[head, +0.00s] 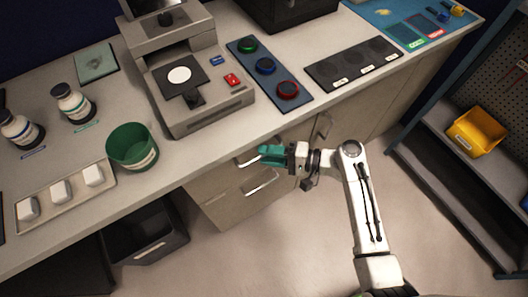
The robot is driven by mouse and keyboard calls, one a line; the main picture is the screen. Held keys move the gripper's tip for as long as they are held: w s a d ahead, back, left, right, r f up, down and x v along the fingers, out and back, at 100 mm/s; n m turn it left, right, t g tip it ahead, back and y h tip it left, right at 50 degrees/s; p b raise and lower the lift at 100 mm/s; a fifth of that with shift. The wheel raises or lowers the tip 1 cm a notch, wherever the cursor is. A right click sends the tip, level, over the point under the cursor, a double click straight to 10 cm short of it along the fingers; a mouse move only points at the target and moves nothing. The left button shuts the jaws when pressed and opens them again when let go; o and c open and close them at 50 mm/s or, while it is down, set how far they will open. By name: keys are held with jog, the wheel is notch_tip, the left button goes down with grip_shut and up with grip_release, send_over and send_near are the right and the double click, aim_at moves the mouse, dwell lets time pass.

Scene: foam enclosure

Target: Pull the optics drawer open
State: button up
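The cabinet under the bench has two stacked drawers with silver bar handles. The upper handle (247,162) is partly covered by my gripper. The lower handle (261,187) is in plain view on the lower drawer front (232,206). I see no readable label telling which is the optics drawer. Both drawers look closed. My gripper (264,154) has teal fingers and is at the right end of the upper handle, seen from above. Whether the fingers touch or enclose the handle, and how far apart they are, I cannot tell.
On the bench stand a grey instrument (195,97), a green cup (132,147) and a panel with coloured rings (267,67). A dark bin (147,236) is under the bench at left. A shelf with a yellow bin (476,132) stands at right. The floor before the drawers is clear.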

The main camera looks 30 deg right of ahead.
jog(key=shift+x, duration=0.85)
jog(key=shift+c, duration=0.2)
jog(key=shift+s, duration=0.1)
grip_shut()
jog(key=shift+f, duration=0.1)
